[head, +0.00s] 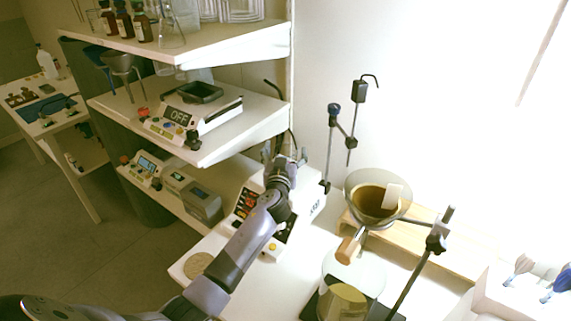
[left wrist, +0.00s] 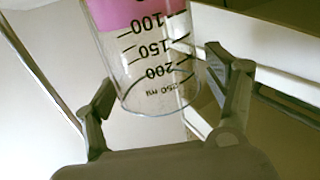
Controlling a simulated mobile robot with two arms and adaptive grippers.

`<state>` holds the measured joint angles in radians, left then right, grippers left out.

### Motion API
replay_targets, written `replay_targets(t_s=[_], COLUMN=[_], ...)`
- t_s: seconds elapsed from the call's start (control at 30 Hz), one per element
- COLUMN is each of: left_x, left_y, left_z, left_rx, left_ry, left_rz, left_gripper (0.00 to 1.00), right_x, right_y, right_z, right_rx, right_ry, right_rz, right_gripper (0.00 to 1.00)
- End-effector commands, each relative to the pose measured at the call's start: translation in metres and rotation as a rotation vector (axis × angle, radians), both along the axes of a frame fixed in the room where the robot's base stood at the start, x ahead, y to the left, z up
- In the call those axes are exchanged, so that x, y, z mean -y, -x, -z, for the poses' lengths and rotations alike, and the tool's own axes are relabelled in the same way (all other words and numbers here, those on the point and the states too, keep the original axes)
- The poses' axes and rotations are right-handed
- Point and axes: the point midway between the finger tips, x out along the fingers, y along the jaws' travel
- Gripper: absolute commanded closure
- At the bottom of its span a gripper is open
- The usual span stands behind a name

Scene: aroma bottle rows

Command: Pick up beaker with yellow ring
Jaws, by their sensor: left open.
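A clear glass beaker (left wrist: 155,75) with black marks up to 250 ml and a pink band fills the middle of the left wrist view. It appears upside down there, and its upper part is cut off. No yellow ring shows on the visible part. My left gripper (left wrist: 160,70) is open, with one finger on each side of the beaker and gaps visible. In the head view my left gripper (head: 285,162) is in front of the shelf's right end; I cannot make out this beaker there. My right gripper is not in view.
A shelf (head: 225,45) with bottles, glassware and a scale (head: 195,115) stands left of my arm. A white device (head: 255,200) is below my gripper. A glass funnel (head: 378,200) and a vessel with tan content (head: 342,300) stand to the right.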

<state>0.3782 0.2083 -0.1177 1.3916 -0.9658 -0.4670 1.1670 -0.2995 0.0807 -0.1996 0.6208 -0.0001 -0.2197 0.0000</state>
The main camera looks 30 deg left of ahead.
Motion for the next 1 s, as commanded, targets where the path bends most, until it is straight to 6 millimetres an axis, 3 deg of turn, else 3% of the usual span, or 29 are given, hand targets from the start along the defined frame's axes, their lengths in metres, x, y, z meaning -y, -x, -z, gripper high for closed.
replay_targets(t_s=[0.27,1.0], left_x=[-0.0005,-0.0003], left_y=[-0.0014,-0.0012], left_z=[-0.0001,0.0], left_rx=[0.001,0.0], left_ry=[0.0,0.0], left_rz=[0.0,0.0], left_gripper=[0.23,0.73], right_x=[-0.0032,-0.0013], right_y=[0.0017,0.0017], right_z=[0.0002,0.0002], right_rx=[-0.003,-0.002], right_ry=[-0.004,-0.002], right_rz=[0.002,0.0], right_gripper=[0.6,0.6])
